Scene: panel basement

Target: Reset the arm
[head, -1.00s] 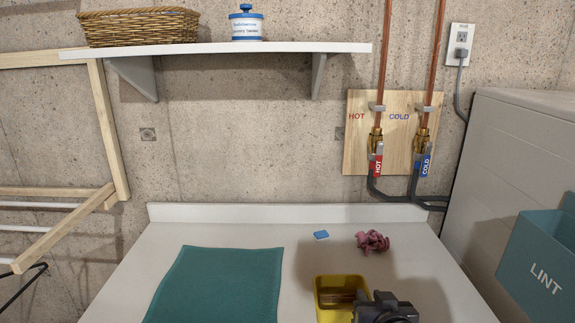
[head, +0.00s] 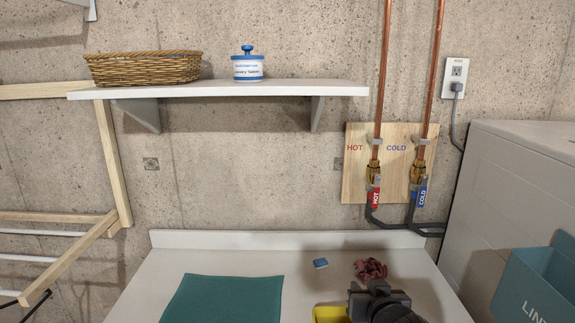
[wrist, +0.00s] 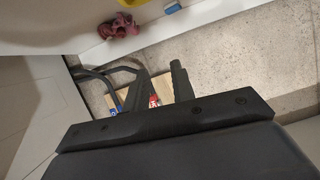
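My gripper (head: 378,298) shows at the bottom of the head view, above the white worktop and just right of the yellow container. In the wrist view my gripper (wrist: 160,88) has its two dark fingers apart with nothing between them, so it is open and empty. Beyond the fingers are the wooden valve board and the concrete wall. Most of my arm is outside the head view.
A yellow container (head: 330,315), blue block (head: 320,263), crumpled pink cloth (head: 370,269) and teal mat (head: 223,299) are on the worktop (head: 150,275). Red and blue valves (head: 374,191) stand behind. A shelf (head: 220,90) hangs above; a teal LINT bin (head: 535,290) is right.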

